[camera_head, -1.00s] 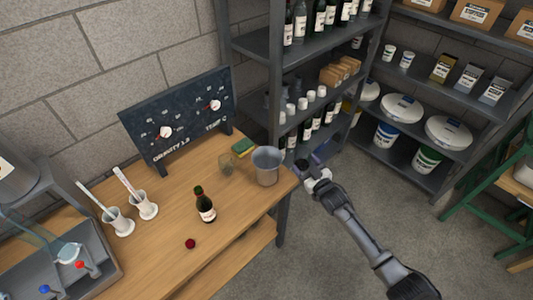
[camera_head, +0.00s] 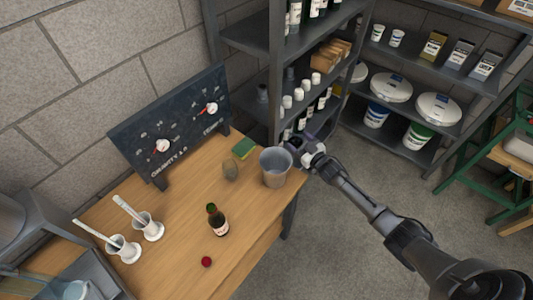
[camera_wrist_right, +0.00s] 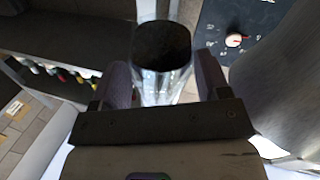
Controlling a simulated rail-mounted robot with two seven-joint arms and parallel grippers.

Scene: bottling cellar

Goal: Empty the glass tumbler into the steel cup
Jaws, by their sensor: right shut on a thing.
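The steel cup (camera_head: 276,170) stands upright on the wooden table near its right end. It is a grey, bucket-like vessel with a wide open mouth. My right gripper (camera_head: 305,150) is just right of the cup, beyond the table's edge. In the right wrist view its two fingers (camera_wrist_right: 163,85) are shut on the clear glass tumbler (camera_wrist_right: 160,88), one on each side. The tumbler's mouth looks dark; its contents cannot be told. The cup's grey wall (camera_wrist_right: 285,85) is large and close at right there. My left gripper is not in view.
A dark bottle (camera_head: 217,220), a red cap (camera_head: 206,261), a green sponge (camera_head: 243,148) and a small greyish object (camera_head: 230,171) are on the table. A gauge board (camera_head: 170,130) stands behind. A loaded dark shelf (camera_head: 245,40) rises behind the gripper.

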